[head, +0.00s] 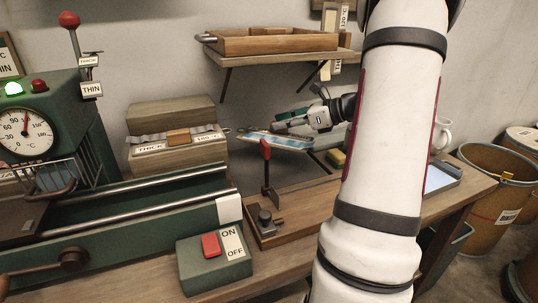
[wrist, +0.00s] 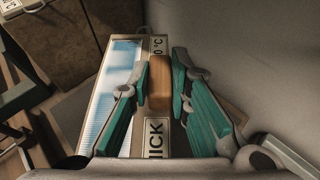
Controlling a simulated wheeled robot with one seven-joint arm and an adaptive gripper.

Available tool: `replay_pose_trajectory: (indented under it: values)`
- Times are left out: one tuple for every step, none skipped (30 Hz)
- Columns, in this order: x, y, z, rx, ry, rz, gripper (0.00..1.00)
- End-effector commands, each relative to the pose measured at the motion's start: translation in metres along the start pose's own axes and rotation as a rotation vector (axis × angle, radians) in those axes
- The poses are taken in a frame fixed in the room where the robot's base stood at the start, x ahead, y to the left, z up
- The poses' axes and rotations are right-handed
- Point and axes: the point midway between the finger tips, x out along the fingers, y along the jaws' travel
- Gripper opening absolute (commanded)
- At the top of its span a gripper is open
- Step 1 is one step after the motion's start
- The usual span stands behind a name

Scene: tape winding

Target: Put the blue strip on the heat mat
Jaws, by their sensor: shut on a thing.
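The blue strip (head: 262,136) is a pale blue sheet along a beige board, and it also shows in the wrist view (wrist: 113,88). The board (wrist: 152,138) carries a wooden grip block (wrist: 160,85) and a partly hidden label ending in "ICK". My gripper (head: 296,124) is shut on this block, a green-padded finger on each side of it in the wrist view (wrist: 160,87). The board is near the wall, mid-picture in the head view. I cannot tell whether it rests on a support below. I cannot make out the heat mat for certain.
A similar board (head: 160,148) marked THICK sits left of my gripper. A red-topped lever (head: 265,160) stands in front. A wall shelf with a wooden tray (head: 265,42) hangs above. A shallow bright tray (head: 440,178) lies right, partly behind my arm. The green machine (head: 120,245) fills the left.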

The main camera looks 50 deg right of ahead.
Motion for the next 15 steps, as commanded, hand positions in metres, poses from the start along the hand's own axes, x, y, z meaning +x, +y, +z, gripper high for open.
replay_pose_trajectory:
  values:
    - [0.005,0.0,-0.011,0.004,0.0,0.001,0.0]
    - [0.007,0.0,-0.015,0.004,0.0,0.002,0.0]
    - [0.009,0.0,-0.021,0.003,-0.001,0.002,0.0]
    - [0.011,0.0,-0.025,0.002,-0.001,0.002,0.0]
    - [0.012,0.0,-0.028,0.003,-0.001,0.002,0.0]
    - [0.014,0.0,-0.031,0.003,-0.001,0.002,0.0]
    - [0.014,0.0,-0.033,0.002,-0.001,0.002,0.0]
    - [0.015,0.0,-0.035,0.002,-0.001,0.001,0.0]
    - [0.016,0.0,-0.038,0.001,-0.002,0.001,0.0]
    - [0.018,0.0,-0.041,0.002,-0.001,0.001,0.0]
    - [0.019,0.0,-0.044,0.002,-0.001,0.001,0.0]
    - [0.021,0.0,-0.05,0.003,-0.001,0.001,0.0]
    - [0.023,0.0,-0.055,0.003,-0.001,0.0,0.0]
    - [0.025,0.0,-0.06,0.003,-0.001,0.001,0.0]
    - [0.028,0.0,-0.066,0.004,-0.001,0.001,0.0]
